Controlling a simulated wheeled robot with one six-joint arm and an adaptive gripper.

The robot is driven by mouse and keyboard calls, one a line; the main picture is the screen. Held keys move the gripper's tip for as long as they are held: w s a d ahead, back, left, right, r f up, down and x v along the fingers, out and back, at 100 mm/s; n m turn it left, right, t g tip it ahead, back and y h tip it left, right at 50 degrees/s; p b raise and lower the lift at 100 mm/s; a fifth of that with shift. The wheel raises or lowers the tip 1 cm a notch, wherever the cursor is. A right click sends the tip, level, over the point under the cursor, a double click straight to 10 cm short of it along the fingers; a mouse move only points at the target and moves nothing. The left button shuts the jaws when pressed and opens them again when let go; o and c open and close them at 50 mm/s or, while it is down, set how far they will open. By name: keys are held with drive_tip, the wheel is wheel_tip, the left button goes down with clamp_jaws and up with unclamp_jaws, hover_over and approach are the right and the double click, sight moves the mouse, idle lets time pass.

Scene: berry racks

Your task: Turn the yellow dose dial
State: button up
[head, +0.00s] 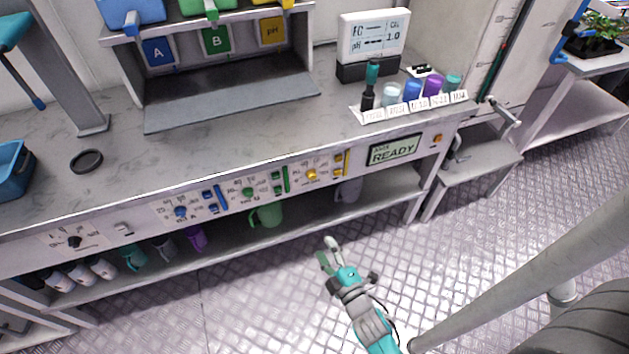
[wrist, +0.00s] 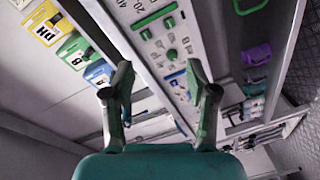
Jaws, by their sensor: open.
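The yellow dose dial (head: 312,175) is a small round knob on the front panel of the bench, right of the green dial (head: 248,191) and the blue dial (head: 181,211). I cannot make out the yellow dial in the wrist view. My gripper (head: 328,252) is open and empty, apart from the panel, in front of and below the yellow dial in the head view. In the wrist view my gripper (wrist: 160,70) shows its two fingers spread, with part of the dial panel (wrist: 158,22) beyond them.
Below the panel is a shelf (head: 345,219) with several jugs and bottles, including a green jug (head: 267,215). A READY display (head: 394,150) is right of the dials. A rack of vials (head: 415,104) stands on the bench top. The patterned floor before the bench is clear.

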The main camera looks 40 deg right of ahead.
sight(313, 178)
drive_tip(key=w+d+n, duration=0.1)
drive_tip(key=w+d, duration=0.3)
drive_tip(key=w, duration=0.2)
drive_tip(key=w+d+n+h, duration=0.1)
drive_tip(key=w+d, duration=0.4)
drive_tip(key=w, duration=0.2)
drive_tip(key=w+d+n+h, duration=0.1)
drive_tip(key=w+d, duration=0.4)
drive_tip(key=w, duration=0.2)
drive_tip(key=shift+n, duration=0.3)
clamp_jaws()
